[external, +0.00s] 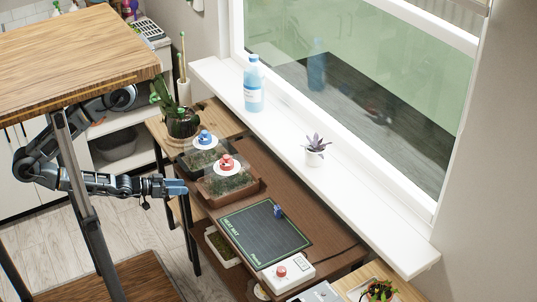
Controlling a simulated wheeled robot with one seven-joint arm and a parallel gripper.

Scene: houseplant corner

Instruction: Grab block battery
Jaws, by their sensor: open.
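A small dark blue block (278,211) stands on the upper right edge of the dark green mat (262,235); it may be the block battery, but it is too small to tell for sure. My gripper (181,188) is at the left side of the brown table, beside the planting trays and well to the left of the block. It is open, and nothing shows between its fingers.
Two planted trays with a blue knob (205,137) and a red knob (227,162) stand near my gripper. A white box with a red button (288,272) sits below the mat. A blue bottle (254,88) and small plant (316,148) stand on the white windowsill (285,125).

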